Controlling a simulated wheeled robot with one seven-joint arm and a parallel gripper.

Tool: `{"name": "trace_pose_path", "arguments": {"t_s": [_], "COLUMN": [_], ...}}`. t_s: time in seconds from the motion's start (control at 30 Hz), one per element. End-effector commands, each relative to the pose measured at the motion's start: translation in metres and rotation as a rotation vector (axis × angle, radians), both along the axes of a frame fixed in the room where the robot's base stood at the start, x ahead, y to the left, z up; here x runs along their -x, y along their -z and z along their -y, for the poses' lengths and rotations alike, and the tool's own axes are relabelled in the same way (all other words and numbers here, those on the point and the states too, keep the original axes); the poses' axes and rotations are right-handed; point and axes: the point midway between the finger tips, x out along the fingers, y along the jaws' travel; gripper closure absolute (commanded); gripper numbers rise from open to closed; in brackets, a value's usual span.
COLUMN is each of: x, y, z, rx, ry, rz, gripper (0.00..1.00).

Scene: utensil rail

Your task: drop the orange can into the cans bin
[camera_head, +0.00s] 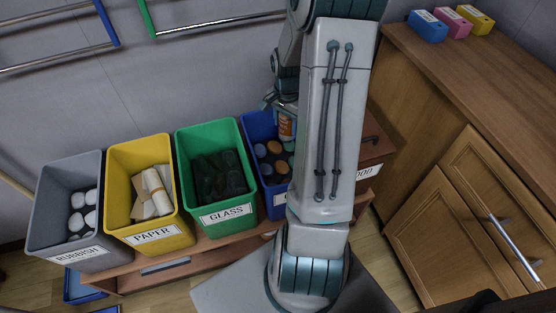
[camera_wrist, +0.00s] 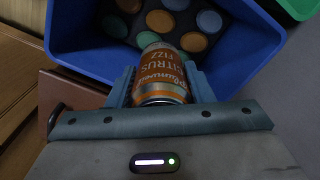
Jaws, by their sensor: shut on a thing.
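The orange can (camera_wrist: 162,70) reads "CITRUS FIZZ" in the wrist view. My gripper (camera_wrist: 162,82) is shut on it, with a finger on each side. In the head view the orange can (camera_head: 287,127) shows beside my arm, at the blue bin. The blue bin (camera_head: 254,129) holds several orange and blue can tops; its label is mostly hidden by my arm. In the wrist view the blue bin (camera_wrist: 75,45) opens just beyond the can, and the can's far end overlaps the bin's inside. I cannot tell its exact height above the cans.
Left of the blue bin stand the green glass bin (camera_head: 182,140), the yellow paper bin (camera_head: 116,165) and the grey rubbish bin (camera_head: 38,205), each partly filled. A brown bin (camera_head: 377,150) stands to the right. A wooden cabinet (camera_head: 480,90) fills the right side.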

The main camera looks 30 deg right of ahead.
Motion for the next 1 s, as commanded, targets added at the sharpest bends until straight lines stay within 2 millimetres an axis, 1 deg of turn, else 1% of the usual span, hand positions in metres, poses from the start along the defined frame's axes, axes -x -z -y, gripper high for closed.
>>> {"name": "trace_pose_path", "arguments": {"t_s": [0.03, 0.3, 0.4, 0.53, 0.77, 0.8, 0.83, 0.87, 1.0], "x": [0.0, 0.0, 0.0, -0.001, -0.001, -0.001, -0.001, -0.001, -0.001], "y": [0.008, 0.041, 0.05, 0.054, 0.053, 0.053, 0.053, 0.053, 0.053], "z": [0.0, 0.0, -0.001, -0.002, -0.002, -0.002, -0.002, -0.002, -0.002], "rx": [-0.001, -0.002, -0.001, -0.001, -0.001, -0.001, -0.001, -0.001, -0.001], "ry": [0.0, -0.001, -0.004, -0.006, -0.006, -0.006, -0.006, -0.006, -0.006], "rz": [-0.001, -0.002, -0.001, 0.0, 0.0, 0.0, -0.001, -0.001, -0.001], "gripper": [0.74, 0.74, 0.74, 0.74, 0.74, 0.42, 0.34, 0.28, 0.28]}}
